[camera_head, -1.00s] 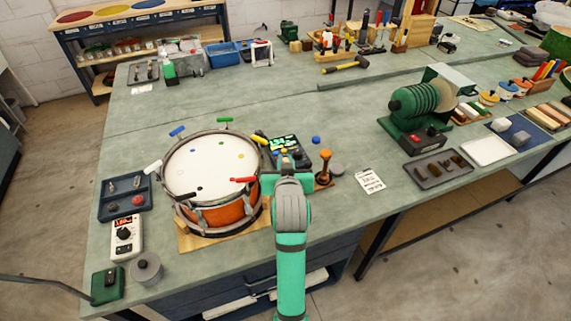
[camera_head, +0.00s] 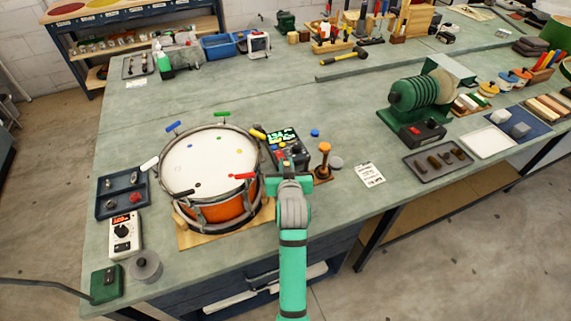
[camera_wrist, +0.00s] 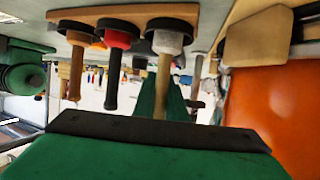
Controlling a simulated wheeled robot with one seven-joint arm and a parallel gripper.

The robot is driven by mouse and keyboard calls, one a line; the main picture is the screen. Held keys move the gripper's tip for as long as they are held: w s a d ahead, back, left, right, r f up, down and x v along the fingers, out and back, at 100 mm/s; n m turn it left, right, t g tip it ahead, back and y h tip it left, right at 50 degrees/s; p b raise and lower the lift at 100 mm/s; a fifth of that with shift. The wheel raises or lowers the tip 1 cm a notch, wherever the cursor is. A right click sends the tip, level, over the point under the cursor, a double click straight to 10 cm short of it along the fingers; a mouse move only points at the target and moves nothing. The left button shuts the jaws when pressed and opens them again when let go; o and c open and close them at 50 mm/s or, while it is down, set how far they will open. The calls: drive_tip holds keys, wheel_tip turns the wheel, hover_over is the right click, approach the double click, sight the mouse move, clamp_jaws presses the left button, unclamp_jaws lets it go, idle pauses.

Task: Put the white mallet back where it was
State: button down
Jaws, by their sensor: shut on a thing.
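In the wrist view, which looks upside down, the white mallet (camera_wrist: 167,42) is third in a row, with its pale handle between my green fingers. My gripper (camera_wrist: 163,105) is shut on that handle. The white head meets a black ring on the wooden rack (camera_wrist: 120,13); I cannot tell if it is fully seated. The red mallet (camera_wrist: 118,38) and a tan-handled mallet (camera_wrist: 77,65) stand beside it in their own rings. In the head view my gripper (camera_head: 291,165) is just right of the drum and hides the white mallet. An orange-topped piece (camera_head: 324,148) shows right of it.
The orange drum (camera_head: 217,209) stands close on the left, with coloured keys around its rim. A paper card (camera_head: 369,174) and a dark tray (camera_head: 437,163) lie to the right.

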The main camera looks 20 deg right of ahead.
drive_tip(key=shift+f, duration=0.1)
drive_tip(key=c, duration=1.8)
unclamp_jaws()
drive_tip(key=shift+w, duration=0.1)
drive_tip(key=shift+d, duration=0.15)
drive_tip(key=shift+s, duration=0.2)
drive_tip(key=v, duration=1.2)
drive_tip(key=shift+w, duration=0.2)
drive_tip(key=shift+s, duration=0.1)
